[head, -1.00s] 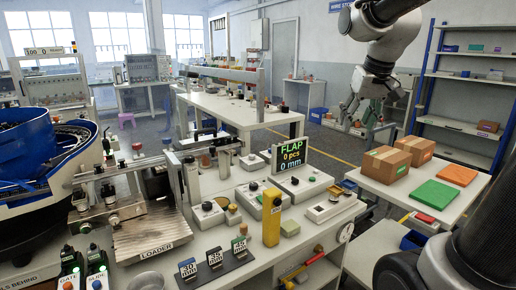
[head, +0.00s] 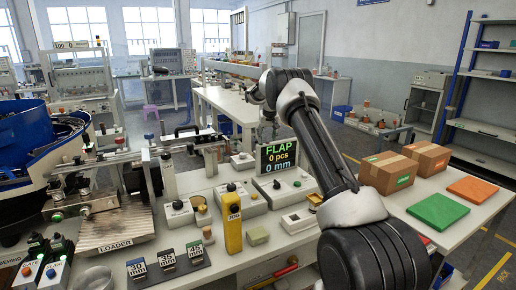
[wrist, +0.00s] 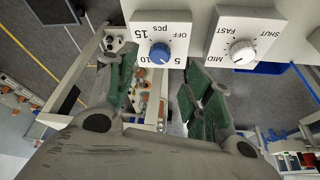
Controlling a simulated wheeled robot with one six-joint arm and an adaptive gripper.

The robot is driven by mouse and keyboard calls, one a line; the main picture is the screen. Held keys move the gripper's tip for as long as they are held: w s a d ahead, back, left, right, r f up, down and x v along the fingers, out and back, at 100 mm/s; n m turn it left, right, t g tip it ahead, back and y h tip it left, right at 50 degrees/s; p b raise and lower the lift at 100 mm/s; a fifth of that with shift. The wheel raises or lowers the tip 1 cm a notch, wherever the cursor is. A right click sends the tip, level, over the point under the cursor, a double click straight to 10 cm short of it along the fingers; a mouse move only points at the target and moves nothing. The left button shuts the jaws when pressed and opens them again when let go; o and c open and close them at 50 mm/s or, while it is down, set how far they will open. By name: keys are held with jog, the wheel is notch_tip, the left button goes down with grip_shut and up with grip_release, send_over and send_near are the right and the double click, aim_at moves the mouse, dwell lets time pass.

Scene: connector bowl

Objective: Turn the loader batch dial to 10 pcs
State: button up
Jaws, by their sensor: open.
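The batch dial is a blue knob (wrist: 160,53) on a white plate in the wrist view, printed upside down with OFF, 5, 10 and 15 pcs around it. A pale mark shows on the knob, but it is too small to read its setting surely. My gripper (wrist: 164,88) is open and empty, its green-padded fingers on either side below the knob in the picture and apart from it. In the head view my gripper (head: 266,130) hangs behind the display (head: 279,156), which reads FLAP, 0 pcs, 0 mm. I cannot pick out the blue knob there.
A second plate with a white knob (wrist: 242,51), marked SHUT, FAST and MID, sits right beside the dial. On the bench stand a yellow post (head: 233,225), several control boxes and the loader (head: 115,230). Cardboard boxes (head: 388,171) stand on the side table at right.

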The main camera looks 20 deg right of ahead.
jog(key=x, duration=0.7)
jog(key=shift+w+f, duration=0.15)
jog(key=shift+f, duration=0.2)
jog(key=c, duration=1)
jog(key=m, duration=0.2)
jog(key=m+h, duration=0.1)
jog(key=m, duration=0.1)
jog(key=shift+w+a+g, duration=0.1)
jog(key=shift+a+g, duration=0.1)
jog(key=shift+g, duration=0.1)
jog(key=shift+w+a+m+g+h, duration=0.1)
jog(key=shift+m+g+h, duration=0.45)
jog(key=shift+m, duration=1.05)
